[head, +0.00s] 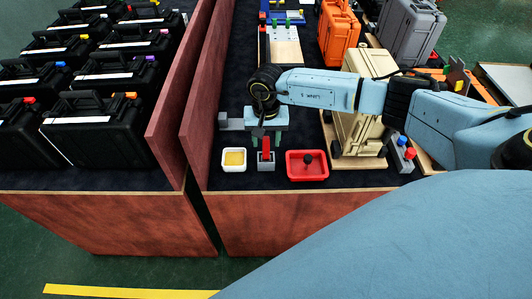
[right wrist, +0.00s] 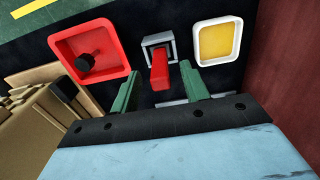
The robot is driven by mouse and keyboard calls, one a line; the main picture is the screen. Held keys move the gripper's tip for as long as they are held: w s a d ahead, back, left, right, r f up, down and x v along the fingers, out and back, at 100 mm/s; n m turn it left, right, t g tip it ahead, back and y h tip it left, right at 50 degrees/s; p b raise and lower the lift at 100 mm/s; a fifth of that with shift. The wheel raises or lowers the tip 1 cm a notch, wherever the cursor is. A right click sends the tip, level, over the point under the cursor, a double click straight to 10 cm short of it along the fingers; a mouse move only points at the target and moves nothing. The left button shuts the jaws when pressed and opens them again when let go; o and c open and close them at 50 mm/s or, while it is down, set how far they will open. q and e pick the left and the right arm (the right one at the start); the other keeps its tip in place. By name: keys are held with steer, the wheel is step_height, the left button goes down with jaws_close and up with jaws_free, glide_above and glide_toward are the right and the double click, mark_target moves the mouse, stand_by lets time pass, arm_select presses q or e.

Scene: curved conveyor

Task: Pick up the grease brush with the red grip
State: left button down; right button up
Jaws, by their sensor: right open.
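The grease brush with the red grip (head: 266,146) stands upright in a small grey holder (head: 266,165) near the front edge of the conveyor. In the right wrist view, the red grip (right wrist: 159,72) rises from the grey square holder (right wrist: 158,44). My right gripper (right wrist: 158,82) is open, with a green finger on each side of the red grip and a visible gap to it. In the head view, my right gripper (head: 266,132) is above and around the grip. My left gripper is not in view.
A white tub with yellow grease (head: 234,159) stands left of the holder, and a red tray (head: 307,172) with a dark knob right of it. A tan case (head: 352,115) stands behind. Red side walls (head: 198,80) border the left. Black cases (head: 98,125) fill the neighbouring belt.

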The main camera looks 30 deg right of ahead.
step_height(320, 180, down, 2)
steer(key=shift+c, duration=0.2)
jaws_close()
steer(key=shift+r, duration=0.1)
